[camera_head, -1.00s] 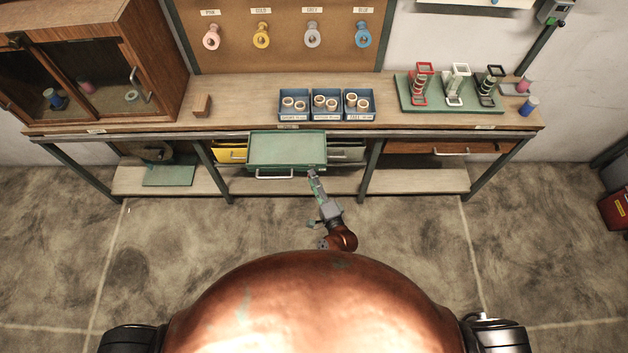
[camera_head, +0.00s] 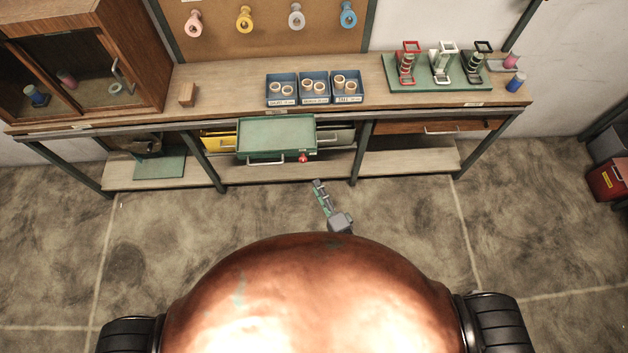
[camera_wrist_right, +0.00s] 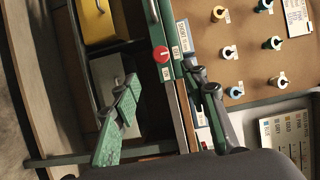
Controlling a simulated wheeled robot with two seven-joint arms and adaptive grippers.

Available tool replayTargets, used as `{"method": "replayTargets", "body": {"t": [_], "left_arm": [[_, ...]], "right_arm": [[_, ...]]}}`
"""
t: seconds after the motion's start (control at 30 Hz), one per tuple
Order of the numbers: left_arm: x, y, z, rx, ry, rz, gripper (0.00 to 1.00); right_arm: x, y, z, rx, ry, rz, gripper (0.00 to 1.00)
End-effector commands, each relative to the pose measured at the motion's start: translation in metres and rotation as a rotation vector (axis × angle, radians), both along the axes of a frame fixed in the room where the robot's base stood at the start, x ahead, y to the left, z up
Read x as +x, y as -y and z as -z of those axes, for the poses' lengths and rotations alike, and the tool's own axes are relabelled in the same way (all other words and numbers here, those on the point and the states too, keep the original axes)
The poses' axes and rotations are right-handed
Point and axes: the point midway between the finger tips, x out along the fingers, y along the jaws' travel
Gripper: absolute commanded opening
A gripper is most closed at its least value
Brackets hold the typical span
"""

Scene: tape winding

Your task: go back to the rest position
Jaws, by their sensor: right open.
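My right gripper (camera_head: 319,184) is open and empty above the floor, in front of the bench. In the wrist view its two fingers (camera_wrist_right: 160,80) are spread apart with nothing gripped between them. A green flat-topped unit (camera_head: 275,137) juts out under the bench's front edge, with a pale handle. A red knob (camera_head: 303,159) shows at its front right corner. The knob also shows in the wrist view (camera_wrist_right: 162,54), beyond the fingers and not touched. My left gripper is not in view.
The wooden bench (camera_head: 220,85) holds blue bins (camera_head: 282,99) of rolls and a green rack (camera_head: 430,86). A glass-fronted cabinet (camera_head: 150,60) stands at left. A yellow drawer (camera_head: 219,140) sits under the bench. A red box (camera_head: 607,180) is at far right. The floor in front is open.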

Motion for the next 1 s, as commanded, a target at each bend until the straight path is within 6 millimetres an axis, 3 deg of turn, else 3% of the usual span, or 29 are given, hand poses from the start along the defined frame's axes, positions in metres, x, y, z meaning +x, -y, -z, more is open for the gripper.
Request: {"method": "replayTargets", "body": {"t": [0.63, 0.73, 0.87, 1.0], "left_arm": [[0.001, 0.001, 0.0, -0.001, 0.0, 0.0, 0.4], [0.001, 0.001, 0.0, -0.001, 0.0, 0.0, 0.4], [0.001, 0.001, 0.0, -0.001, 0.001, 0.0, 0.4], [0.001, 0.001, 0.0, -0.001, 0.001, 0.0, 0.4]], "right_arm": [[-0.005, 0.002, 0.0, 0.001, 0.0, -0.001, 0.4], [-0.006, 0.004, 0.007, -0.021, -0.007, -0.001, 0.4], [-0.014, 0.019, 0.051, -0.154, -0.05, -0.008, 0.4], [-0.039, 0.054, 0.135, -0.413, -0.139, -0.043, 0.4]]}}
